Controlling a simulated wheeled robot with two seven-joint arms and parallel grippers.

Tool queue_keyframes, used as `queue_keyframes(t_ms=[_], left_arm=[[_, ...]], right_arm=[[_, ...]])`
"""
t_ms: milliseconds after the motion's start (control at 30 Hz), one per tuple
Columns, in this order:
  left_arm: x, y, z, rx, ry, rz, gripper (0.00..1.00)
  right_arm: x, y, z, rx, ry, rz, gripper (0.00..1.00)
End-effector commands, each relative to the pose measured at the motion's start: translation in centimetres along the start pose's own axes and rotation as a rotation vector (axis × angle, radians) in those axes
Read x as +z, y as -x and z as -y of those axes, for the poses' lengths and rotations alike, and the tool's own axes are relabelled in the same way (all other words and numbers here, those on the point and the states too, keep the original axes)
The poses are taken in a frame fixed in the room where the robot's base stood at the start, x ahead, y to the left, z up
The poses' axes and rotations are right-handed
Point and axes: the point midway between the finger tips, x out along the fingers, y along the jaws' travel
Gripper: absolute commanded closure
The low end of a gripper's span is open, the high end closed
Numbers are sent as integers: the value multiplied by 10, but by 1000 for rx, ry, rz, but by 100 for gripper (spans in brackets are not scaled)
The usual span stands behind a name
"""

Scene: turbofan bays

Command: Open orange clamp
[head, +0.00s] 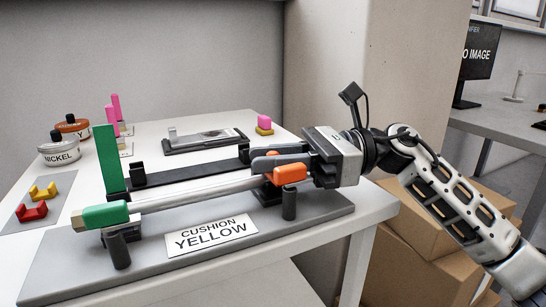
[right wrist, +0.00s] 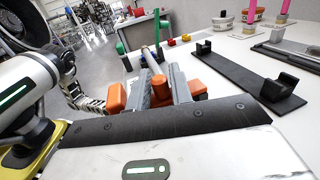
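The orange clamp (head: 290,173) stands at the right end of the grey base plate (head: 300,222), beside the right end of a pale tube (head: 195,192). My right gripper (head: 262,160) reaches in from the right at the clamp. In the right wrist view, its two grey fingers (right wrist: 163,92) lie on either side of an orange piece and look closed on it. More orange parts of the clamp (right wrist: 116,98) show outside both fingers. The fingers hide some of the clamp. A green clamp (head: 106,216) at the left end has an upright green arm. My left gripper does not show.
A "CUSHION YELLOW" label (head: 212,236) lies on the plate's front. A black cradle (head: 190,173) lies behind the tube. Red and yellow pieces (head: 32,211), labelled round containers (head: 60,150) and a grey tray (head: 205,140) stand left and behind. Cardboard boxes (head: 425,255) are right of the table.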

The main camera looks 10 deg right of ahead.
Motion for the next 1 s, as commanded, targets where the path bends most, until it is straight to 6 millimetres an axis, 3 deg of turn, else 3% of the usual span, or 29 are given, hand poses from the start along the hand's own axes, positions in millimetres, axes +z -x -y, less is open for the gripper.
queue_keyframes(t_ms=[33, 100, 133, 500, 867, 1000], left_arm=[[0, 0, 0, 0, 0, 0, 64], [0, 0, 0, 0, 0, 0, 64], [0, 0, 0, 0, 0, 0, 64], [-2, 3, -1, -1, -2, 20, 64], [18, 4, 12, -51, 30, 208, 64], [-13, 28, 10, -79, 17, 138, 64]], right_arm=[[0, 0, 0, 0, 0, 0, 78], [0, 0, 0, 0, 0, 0, 98], [0, 0, 0, 0, 0, 0, 100], [4, 0, 1, 0, -38, -10, 100], [19, -1, 7, 0, -273, -74, 100], [24, -2, 11, -1, -401, -109, 100]])
